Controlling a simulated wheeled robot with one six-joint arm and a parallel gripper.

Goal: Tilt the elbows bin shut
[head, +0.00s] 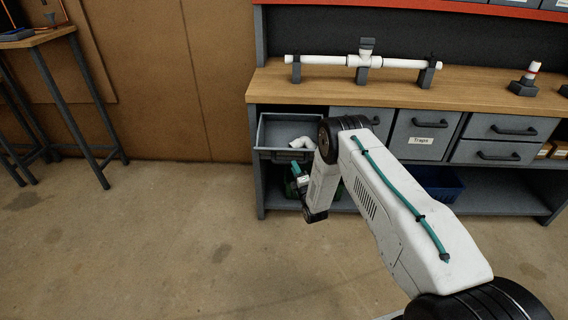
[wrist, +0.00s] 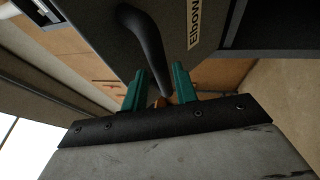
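The elbows bin (head: 272,133) is a grey bin at the left end of the bench, tilted open with its top showing. A white elbow fitting (head: 302,142) lies in it. In the wrist view the bin's dark front (wrist: 105,45) fills the upper part, with a label reading "Elbow" (wrist: 196,20), cut off by the frame edge. In the head view my gripper (head: 297,170) is at the bin's front, partly hidden by my arm.
The traps bin (head: 421,134) and drawers (head: 510,127) to the right are shut. A white pipe assembly (head: 330,60) rests on stands on the worktop (head: 470,92). A blue crate (head: 440,184) is on the low shelf. The floor (head: 160,240) at left is clear.

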